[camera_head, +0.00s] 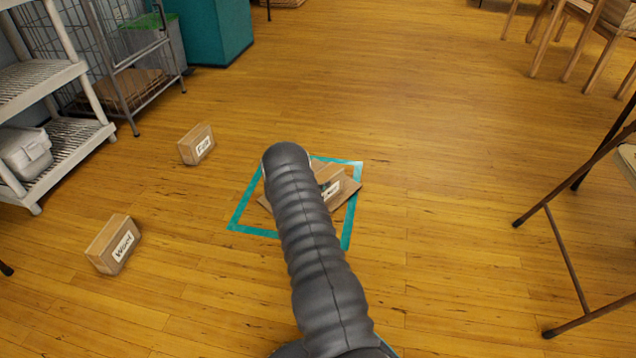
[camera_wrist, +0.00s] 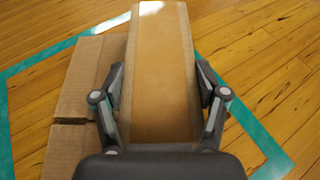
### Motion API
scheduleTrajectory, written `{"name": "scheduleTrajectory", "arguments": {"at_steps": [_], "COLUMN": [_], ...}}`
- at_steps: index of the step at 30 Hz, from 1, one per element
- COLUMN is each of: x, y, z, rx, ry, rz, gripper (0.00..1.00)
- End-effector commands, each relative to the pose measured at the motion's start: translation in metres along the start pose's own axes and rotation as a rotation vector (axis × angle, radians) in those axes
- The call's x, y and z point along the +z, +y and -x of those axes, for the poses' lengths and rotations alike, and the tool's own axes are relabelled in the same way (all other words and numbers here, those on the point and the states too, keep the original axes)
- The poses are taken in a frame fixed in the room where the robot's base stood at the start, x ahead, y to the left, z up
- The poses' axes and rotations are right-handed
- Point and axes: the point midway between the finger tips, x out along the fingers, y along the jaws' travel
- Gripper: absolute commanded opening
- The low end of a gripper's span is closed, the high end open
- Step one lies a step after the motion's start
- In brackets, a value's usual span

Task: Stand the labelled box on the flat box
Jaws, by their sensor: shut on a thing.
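A labelled cardboard box (camera_head: 331,186) is partly hidden behind my arm; only part of its white label shows. In the wrist view the box (camera_wrist: 160,45) lies between the fingers of my gripper (camera_wrist: 161,82), which is shut on its two sides. The flat box (camera_head: 350,193) is a low brown cardboard piece on the floor under it, largely hidden by my arm. In the wrist view the flat box (camera_wrist: 78,80) shows left of the held box. I cannot tell whether the held box touches it.
A teal tape outline (camera_head: 240,205) surrounds the flat box. A box marked Wool (camera_head: 114,244) and another small labelled box (camera_head: 197,144) stand on the floor to the left. A white shelf (camera_head: 75,140) stands at left, a dark-legged table (camera_head: 565,250) at right. Open floor lies beyond.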

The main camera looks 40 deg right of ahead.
Motion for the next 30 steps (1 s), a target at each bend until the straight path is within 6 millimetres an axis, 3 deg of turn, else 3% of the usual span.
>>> {"name": "scheduleTrajectory", "arguments": {"at_steps": [17,18,20,30], "x": [-0.0069,-0.0075,-0.0076,-0.0075], "y": [0.0005,0.0002,0.0001,0.0002], "z": [-0.0039,-0.0039,-0.0039,-0.0036], "rx": [0.000,0.000,0.000,0.000], "ry": [-0.003,-0.001,-0.001,-0.001], "rz": [-0.002,-0.002,-0.002,-0.001], "gripper": [0.03,0.80,0.95,0.97]}}
